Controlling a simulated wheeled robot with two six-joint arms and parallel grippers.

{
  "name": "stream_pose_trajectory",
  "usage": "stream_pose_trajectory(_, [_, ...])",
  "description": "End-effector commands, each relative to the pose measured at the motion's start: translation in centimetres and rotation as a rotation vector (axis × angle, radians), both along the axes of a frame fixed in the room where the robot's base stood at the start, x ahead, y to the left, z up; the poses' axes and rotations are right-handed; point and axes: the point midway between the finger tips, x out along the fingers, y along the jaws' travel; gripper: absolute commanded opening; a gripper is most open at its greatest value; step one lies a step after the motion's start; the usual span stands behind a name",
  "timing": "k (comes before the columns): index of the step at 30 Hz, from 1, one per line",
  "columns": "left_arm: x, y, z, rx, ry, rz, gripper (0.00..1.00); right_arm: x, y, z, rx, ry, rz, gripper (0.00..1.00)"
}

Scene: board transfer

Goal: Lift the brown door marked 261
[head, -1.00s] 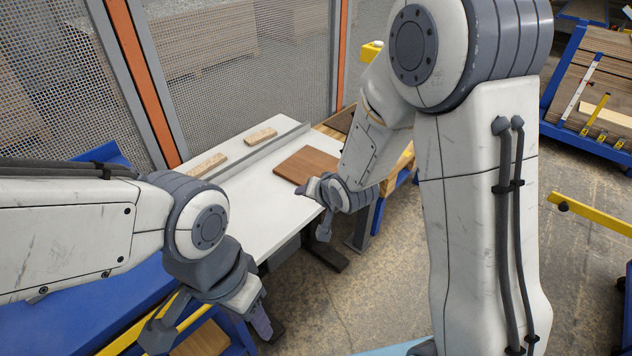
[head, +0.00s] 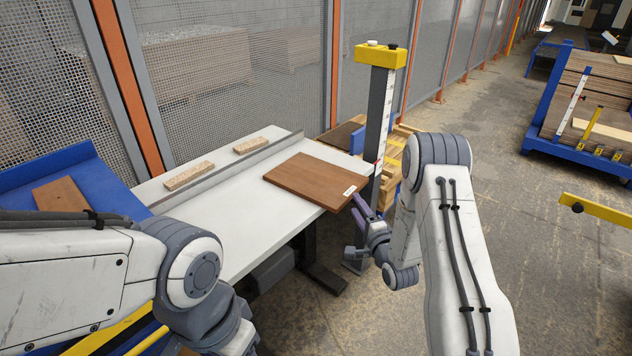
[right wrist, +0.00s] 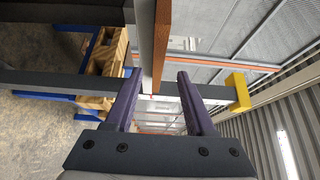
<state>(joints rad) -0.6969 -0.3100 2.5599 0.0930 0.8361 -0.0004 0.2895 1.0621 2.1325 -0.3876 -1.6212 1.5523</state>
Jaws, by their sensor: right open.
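A brown door (head: 312,180) lies flat on the white worktable (head: 238,225), its near right corner at the table's right edge. A small white label sits on that corner; its number is too small to read. My right gripper (head: 360,204) is open and empty beside that corner, off the table edge. In the right wrist view the door's brown edge (right wrist: 162,45) shows between the two open fingers (right wrist: 157,78), beside the pale table edge. I cannot tell how deep the door is between them. My left arm comes in at lower left; its gripper is out of the picture.
A grey fence rail (head: 225,168) runs along the table, with two chipboard strips (head: 190,176) behind it. A yellow-topped measuring post (head: 381,110) stands just behind my right gripper. A blue surface at left holds another brown board (head: 60,196). Mesh fencing closes the back.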

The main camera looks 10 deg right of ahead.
Motion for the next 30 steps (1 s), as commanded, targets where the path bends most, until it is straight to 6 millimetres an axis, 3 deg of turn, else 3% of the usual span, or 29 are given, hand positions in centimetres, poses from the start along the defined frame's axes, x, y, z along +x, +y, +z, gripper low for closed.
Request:
stream_pose_trajectory(15, [0.0, 0.0, -1.1, 0.000, 0.000, 0.000, 0.50, 5.6, 1.4, -0.4, -0.001, 0.000, 0.002, 0.55])
stream_pose_trajectory(23, [0.0, 0.0, -1.1, 0.000, 0.000, 0.000, 0.50, 5.8, 1.4, -0.3, -0.001, 0.001, 0.001, 0.55])
stream_pose_trajectory(27, [0.0, 0.0, -1.1, 0.000, 0.000, 0.000, 0.50, 5.8, 1.4, -0.3, -0.001, 0.001, 0.000, 0.01])
stream_pose_trajectory(30, [0.0, 0.0, -1.1, 0.000, 0.000, 0.000, 0.50, 5.8, 1.4, -0.3, -0.001, 0.001, 0.000, 0.00])
